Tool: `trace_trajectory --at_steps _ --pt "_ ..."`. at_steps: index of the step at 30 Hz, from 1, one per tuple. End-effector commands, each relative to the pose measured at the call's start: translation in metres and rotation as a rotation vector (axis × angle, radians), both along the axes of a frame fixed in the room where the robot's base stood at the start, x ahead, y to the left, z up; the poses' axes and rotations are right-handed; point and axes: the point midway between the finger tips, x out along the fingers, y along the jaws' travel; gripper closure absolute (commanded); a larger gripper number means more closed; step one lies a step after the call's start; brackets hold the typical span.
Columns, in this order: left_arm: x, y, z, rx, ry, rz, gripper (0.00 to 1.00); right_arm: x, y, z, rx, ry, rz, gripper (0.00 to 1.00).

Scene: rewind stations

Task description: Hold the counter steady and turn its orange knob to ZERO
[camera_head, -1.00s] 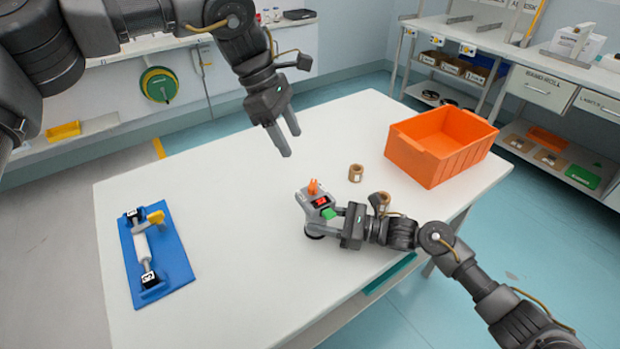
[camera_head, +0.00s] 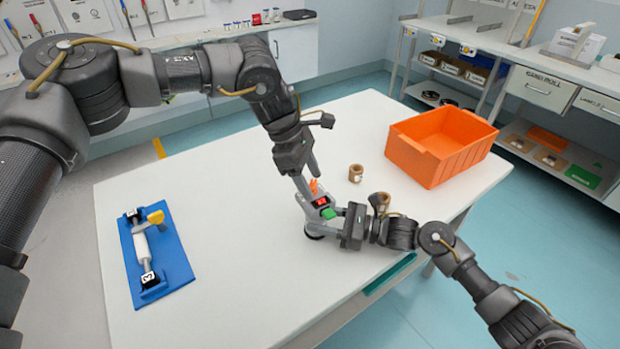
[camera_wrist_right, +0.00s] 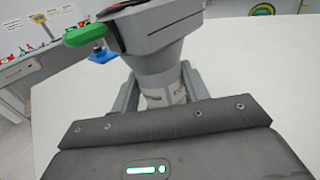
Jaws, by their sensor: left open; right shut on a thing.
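The counter (camera_head: 326,208) is a grey device with a red display and a green tab, standing on a dark round base on the white table. Its orange knob (camera_head: 314,187) sits on the upper end. My right gripper (camera_head: 337,222) is shut on the counter from the right. In the right wrist view the fingers flank the counter's grey neck (camera_wrist_right: 160,88), below its green tab (camera_wrist_right: 84,35). My left gripper (camera_head: 309,186) is open and points down at the knob, with its fingers beside it. Whether they touch the knob I cannot tell.
A blue board (camera_head: 172,262) with a roller and yellow handle lies at the table's left. An orange bin (camera_head: 425,158) stands at the back right. Brown rolls (camera_head: 356,173) stand near the counter, one close behind my right gripper. The table's middle left is clear.

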Motion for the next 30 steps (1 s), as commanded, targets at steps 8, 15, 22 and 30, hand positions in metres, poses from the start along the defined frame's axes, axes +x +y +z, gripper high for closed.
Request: trace_trajectory --at_steps 8,15,22,30 --pt "-0.0005 -0.0019 -0.0049 0.000 0.000 0.001 0.44 0.0002 -0.0001 0.0001 0.000 0.000 0.000 0.82" --pt "-0.0005 -0.0017 -0.0046 0.000 0.000 0.001 0.63 0.0001 -0.0001 0.0001 0.000 0.000 0.000 0.82" --pt "-0.0004 -0.0016 -0.0044 0.000 0.000 0.001 0.89 0.0001 -0.0001 0.0001 0.000 0.000 0.000 0.82" --pt "-0.0007 -0.0012 -0.0046 0.000 0.001 0.043 0.89 0.0001 -0.0001 0.0000 0.000 0.000 0.000 0.82"
